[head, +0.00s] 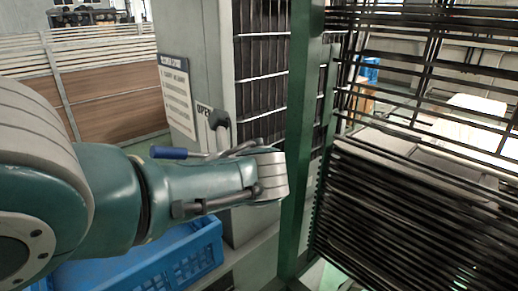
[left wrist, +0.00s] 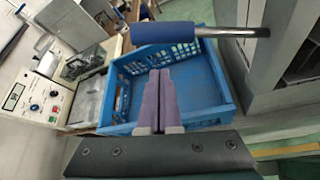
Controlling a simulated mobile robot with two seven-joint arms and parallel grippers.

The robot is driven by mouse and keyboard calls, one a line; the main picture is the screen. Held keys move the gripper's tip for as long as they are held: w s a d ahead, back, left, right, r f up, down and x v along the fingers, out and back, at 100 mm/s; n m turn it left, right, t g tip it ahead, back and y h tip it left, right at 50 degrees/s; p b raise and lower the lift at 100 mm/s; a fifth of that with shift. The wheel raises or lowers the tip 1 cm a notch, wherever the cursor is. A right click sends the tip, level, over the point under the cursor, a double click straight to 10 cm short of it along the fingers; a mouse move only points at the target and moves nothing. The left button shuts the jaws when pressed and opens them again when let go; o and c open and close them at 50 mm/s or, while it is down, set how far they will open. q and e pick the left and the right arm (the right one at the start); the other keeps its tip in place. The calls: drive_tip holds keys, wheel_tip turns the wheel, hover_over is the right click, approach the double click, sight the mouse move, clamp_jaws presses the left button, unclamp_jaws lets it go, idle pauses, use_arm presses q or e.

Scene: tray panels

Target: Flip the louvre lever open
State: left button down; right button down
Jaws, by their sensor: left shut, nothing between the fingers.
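The louvre lever has a blue grip (head: 168,153) on a metal rod and sits at the grey column (head: 196,50), just behind my left arm. In the left wrist view the same blue grip (left wrist: 165,32) lies sideways across the top, with its rod running right to the column. My left gripper (left wrist: 159,74) is shut and empty. In the head view my left fingers are hidden by my own wrist. My right gripper is in neither view.
A blue crate (head: 208,244) stands below my left arm. An "OPEN" label (head: 204,112) and a notice (head: 177,95) are on the column. A green post (head: 301,120) and dark slatted racks (head: 400,215) stand to the right. A control panel (left wrist: 38,95) shows at left in the wrist view.

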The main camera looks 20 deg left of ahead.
use_arm(q)
drive_tip(key=v, duration=0.6)
drive_tip(key=shift+d+p, duration=0.25)
drive_tip(key=shift+p, duration=0.1)
